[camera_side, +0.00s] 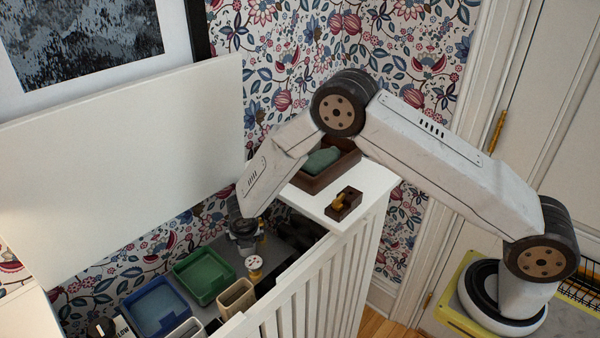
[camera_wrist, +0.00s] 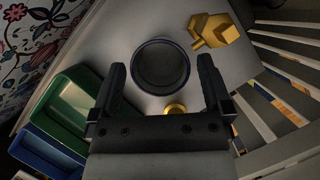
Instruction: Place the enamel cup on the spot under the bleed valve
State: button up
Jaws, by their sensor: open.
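The enamel cup (camera_wrist: 160,66), round with a dark blue rim and a dark inside, stands upright on the grey surface (camera_wrist: 113,43) in the wrist view. My gripper (camera_wrist: 162,76) is open, its fingers on either side of the cup, with a gap visible each side. In the side view my gripper (camera_side: 243,228) is low over the dark surface and mostly hides the cup. A brass fitting (camera_wrist: 213,31), perhaps the bleed valve, is beyond the cup at upper right. I cannot make out a marked spot under it.
A green tray (camera_side: 203,275) and a blue tray (camera_side: 158,306) lie to the left. A beige holder (camera_side: 236,298) and a round white-topped brass piece (camera_side: 254,264) are near. White slats (camera_side: 317,285) border the front. A shelf holds a brown box (camera_side: 342,172).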

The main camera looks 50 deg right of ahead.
jog(key=v, duration=1)
jog(key=shift+s+r, duration=0.15)
jog(key=shift+r, duration=0.2)
